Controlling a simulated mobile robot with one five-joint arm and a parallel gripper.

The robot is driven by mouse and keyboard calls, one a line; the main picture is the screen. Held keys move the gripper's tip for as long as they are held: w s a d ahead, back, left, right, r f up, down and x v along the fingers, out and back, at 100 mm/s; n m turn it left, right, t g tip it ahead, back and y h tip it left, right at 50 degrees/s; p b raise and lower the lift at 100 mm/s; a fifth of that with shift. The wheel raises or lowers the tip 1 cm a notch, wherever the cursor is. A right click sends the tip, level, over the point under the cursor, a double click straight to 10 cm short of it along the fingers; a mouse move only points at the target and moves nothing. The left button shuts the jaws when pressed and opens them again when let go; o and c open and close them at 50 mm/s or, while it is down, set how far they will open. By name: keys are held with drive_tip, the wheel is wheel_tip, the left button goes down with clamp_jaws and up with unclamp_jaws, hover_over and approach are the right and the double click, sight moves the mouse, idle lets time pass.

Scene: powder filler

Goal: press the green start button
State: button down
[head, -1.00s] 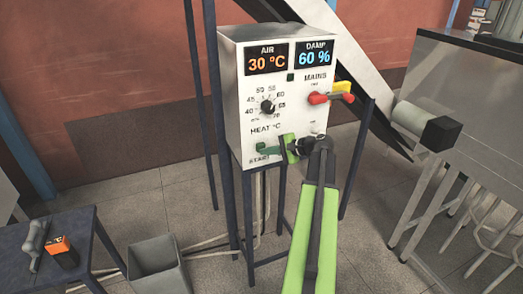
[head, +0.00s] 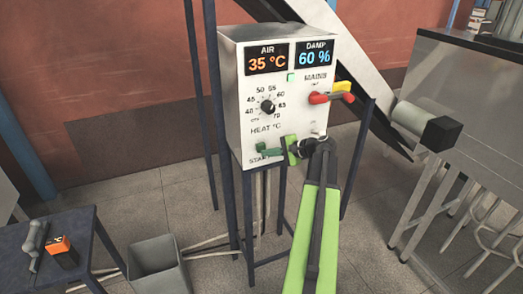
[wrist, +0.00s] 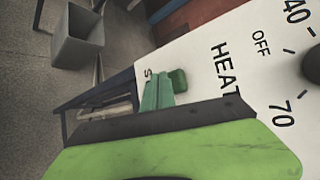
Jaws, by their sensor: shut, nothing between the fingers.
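The green start button (head: 261,146) is at the lower left of the white control box (head: 247,100), above the partly covered START label. It also shows in the wrist view (wrist: 178,80), standing out from the panel. In the wrist view the fingertips (wrist: 155,92) lie right beside the button. I cannot tell whether they touch it. A small square lamp (head: 290,77) on the panel is lit green.
The heat dial (head: 268,107) and the red mains handle (head: 318,98) are above my gripper. The displays read 35 °C (head: 267,63) and 60 % (head: 313,57). A grey bin (head: 157,262) and a small table (head: 85,222) stand at lower left.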

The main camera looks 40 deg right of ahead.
drive_tip(key=shift+s+a, duration=0.1)
drive_tip(key=shift+s, duration=0.15)
drive_tip(key=s, duration=0.1)
drive_tip(key=s+a, duration=0.1)
drive_tip(key=s, duration=0.1)
drive_tip(key=s+a, duration=0.1)
drive_tip(key=shift+s, duration=0.25)
idle(0.9)
